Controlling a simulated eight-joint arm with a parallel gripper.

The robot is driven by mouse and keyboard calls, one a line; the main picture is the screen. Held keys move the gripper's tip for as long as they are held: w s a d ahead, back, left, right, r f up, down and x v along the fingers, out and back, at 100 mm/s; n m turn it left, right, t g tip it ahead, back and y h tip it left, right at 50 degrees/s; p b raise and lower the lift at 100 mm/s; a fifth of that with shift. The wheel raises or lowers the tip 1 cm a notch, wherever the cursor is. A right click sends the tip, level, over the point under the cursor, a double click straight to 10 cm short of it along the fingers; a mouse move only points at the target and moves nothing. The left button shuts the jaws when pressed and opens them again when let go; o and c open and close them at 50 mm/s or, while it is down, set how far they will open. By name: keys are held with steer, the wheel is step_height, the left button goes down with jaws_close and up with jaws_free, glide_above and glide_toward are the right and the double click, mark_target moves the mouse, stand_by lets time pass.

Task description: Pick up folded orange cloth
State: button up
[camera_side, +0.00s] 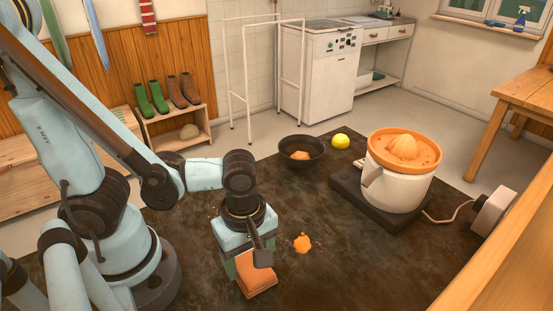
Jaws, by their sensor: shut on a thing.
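The folded orange cloth (257,284) is at the lower middle of the side view, just under my gripper (252,262). My gripper points down and is shut on the cloth, with one dark finger in front of the cloth's upper part. The cloth's lower layers show below the finger. Its upper back part is hidden by the gripper. I cannot tell whether the cloth touches the dark work surface or is just above it.

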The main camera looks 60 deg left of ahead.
mark_target(248, 264)
steer(key=shift+r, duration=0.15)
steer(key=shift+r, duration=1.05)
steer(key=shift+s+d+r, duration=0.1)
steer(key=shift+s+r, duration=0.05)
steer(key=shift+r, duration=0.35)
steer(key=shift+s+d+r, duration=0.1)
steer(key=shift+r, duration=0.35)
steer(key=s+d+r, duration=0.5)
steer(key=s+r, duration=0.1)
steer(key=s, duration=0.3)
steer(key=shift+s+d+r, duration=0.2)
steer(key=shift+d+r, duration=0.1)
steer(key=shift+d, duration=0.1)
steer(key=o, duration=0.4)
steer(key=c, duration=0.3)
steer(key=shift+w, duration=0.1)
